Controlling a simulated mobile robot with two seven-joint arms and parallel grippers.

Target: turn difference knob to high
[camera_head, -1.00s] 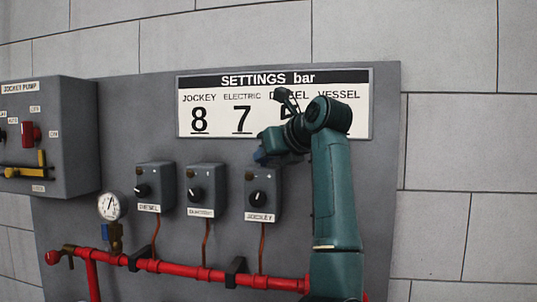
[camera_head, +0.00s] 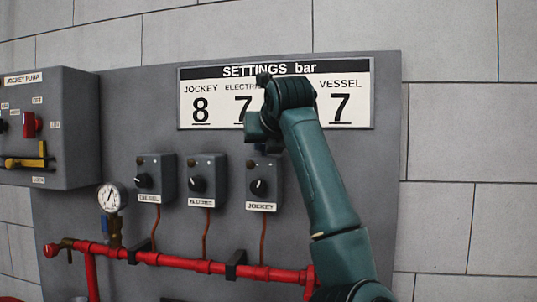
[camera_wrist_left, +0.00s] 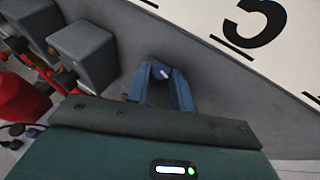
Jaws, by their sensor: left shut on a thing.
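My left gripper (camera_wrist_left: 161,84) is shut on this knob, against the grey panel. In the head view my left gripper (camera_head: 257,130) is just below the settings sign and above the jockey box. The wrist hides most of the fingers, and the knob is hidden there. My right gripper is not in view.
Three grey boxes with black knobs sit below: diesel (camera_head: 155,172), electric (camera_head: 207,172) and jockey (camera_head: 262,185). The settings sign (camera_head: 345,84) is partly covered by my arm. A pressure gauge (camera_head: 112,197) and red pipe (camera_head: 190,265) are lower left. The jockey pump box (camera_head: 70,120) juts out left.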

